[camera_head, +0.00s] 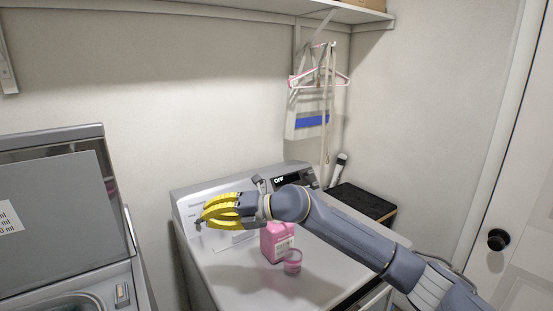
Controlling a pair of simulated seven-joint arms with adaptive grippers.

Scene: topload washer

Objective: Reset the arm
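My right arm (352,231) comes in from the lower right and reaches left over the white machine with the control panel. My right gripper (203,219) has yellow fingers and points left, above that machine's top, near its panel. The fingers look close together, but their gap is hard to make out; I see nothing held in them. My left gripper is not in view.
A pink bottle (275,244) and a small pink cup (292,262) stand on the white machine (240,282), below my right wrist. The washer's raised lid (62,215) is at left. A black-topped box (362,201) stands at right. Hangers (320,78) hang behind.

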